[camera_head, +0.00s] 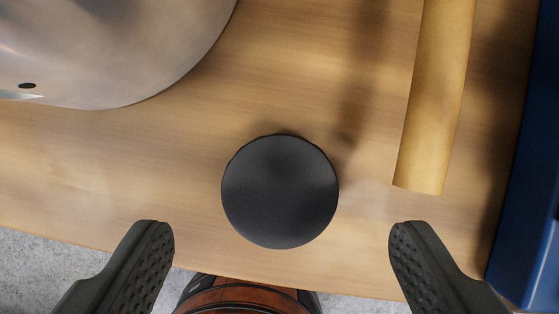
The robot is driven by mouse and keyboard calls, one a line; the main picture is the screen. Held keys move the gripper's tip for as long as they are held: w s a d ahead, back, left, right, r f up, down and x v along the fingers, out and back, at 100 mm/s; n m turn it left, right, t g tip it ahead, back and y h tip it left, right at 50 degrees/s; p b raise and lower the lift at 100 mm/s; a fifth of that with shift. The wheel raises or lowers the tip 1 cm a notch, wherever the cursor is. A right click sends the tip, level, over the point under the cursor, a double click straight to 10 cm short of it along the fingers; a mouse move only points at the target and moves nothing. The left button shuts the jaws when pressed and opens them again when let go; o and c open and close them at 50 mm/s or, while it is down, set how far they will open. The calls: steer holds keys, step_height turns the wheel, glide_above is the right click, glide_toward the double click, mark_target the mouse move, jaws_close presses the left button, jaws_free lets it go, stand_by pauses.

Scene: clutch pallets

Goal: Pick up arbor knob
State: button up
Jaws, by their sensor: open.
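The arbor knob (280,192) is a round black disc seen from above, on the wooden surface close to its front edge. My gripper (281,240) is open, with one dark textured finger at the lower left and one at the lower right. The knob lies a little ahead of the fingertips and between them sideways, with a gap on both sides. Nothing is between the fingers at their tips. How high the fingers are above the wood I cannot tell.
A large shiny metal round part (110,50) fills the upper left. A tan rod or handle (435,100) lies at the upper right. A blue wall or bin (530,210) runs along the right edge. Bare wood (100,160) lies left of the knob. Grey floor shows below the edge.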

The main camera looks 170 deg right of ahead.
mark_target(279, 198)
steer(key=x, duration=0.4)
steer(key=shift+s, duration=0.1)
steer(key=c, duration=1.1)
steer(key=shift+c, duration=0.2)
step_height(279, 198, up, 10)
